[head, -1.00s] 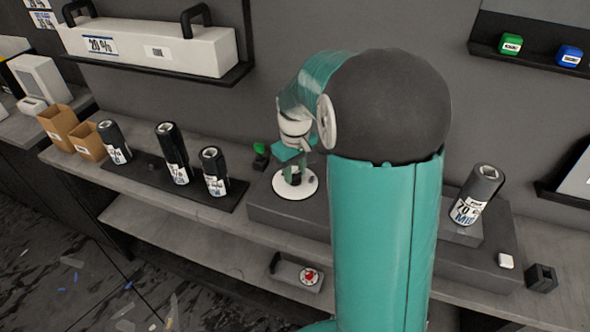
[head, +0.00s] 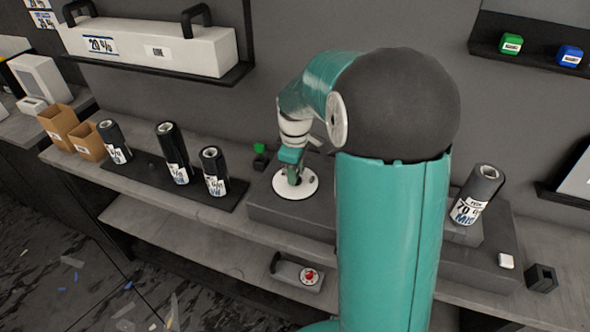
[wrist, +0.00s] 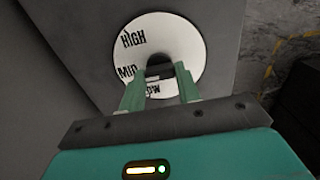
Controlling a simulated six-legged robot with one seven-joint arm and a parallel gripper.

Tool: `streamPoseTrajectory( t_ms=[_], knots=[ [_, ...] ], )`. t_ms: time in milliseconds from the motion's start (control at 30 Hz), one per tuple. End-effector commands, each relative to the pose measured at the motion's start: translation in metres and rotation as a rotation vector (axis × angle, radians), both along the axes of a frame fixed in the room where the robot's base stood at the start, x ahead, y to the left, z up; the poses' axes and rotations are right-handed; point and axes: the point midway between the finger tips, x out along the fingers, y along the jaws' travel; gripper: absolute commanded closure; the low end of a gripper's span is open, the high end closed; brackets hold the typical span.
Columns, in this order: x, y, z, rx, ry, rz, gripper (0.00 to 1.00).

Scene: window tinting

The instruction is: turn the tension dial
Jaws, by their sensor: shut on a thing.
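The tension dial's white round plate (head: 309,186) lies on the grey machine base at mid-picture in the head view. In the wrist view the plate (wrist: 185,38) carries the words HIGH, MID and LOW from top to bottom. A black knob (wrist: 159,71) sits at the plate's middle. My gripper (wrist: 160,82) is shut on the knob, with one teal finger on each side. The fingers hide part of the knob and part of the LOW lettering. In the head view my gripper (head: 292,172) reaches down onto the plate from above.
Dark film rolls (head: 172,152) stand on a black tray left of the base. Another roll (head: 474,194) stands on the base at right. A small green-topped black piece (head: 260,156) is behind the dial. A red button (head: 309,277) is on the lower shelf.

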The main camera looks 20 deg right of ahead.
Motion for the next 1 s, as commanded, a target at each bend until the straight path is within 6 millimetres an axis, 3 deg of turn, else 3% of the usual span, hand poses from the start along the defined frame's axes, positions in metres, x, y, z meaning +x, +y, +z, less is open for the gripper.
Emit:
streamPoseTrajectory(
  t_ms=[267, 300, 400, 767, 1000],
  knots=[
    [0.002, 0.001, 0.002, 0.000, -0.006, 0.000, 0.90],
    [0.002, 0.001, 0.002, 0.000, -0.006, 0.000, 0.63],
    [0.001, 0.001, 0.001, 0.000, -0.004, 0.000, 0.45],
    [0.001, 0.000, 0.005, 0.000, -0.003, -0.001, 0.45],
    [0.002, 0.000, 0.043, -0.001, -0.007, -0.001, 0.45]
  ],
)
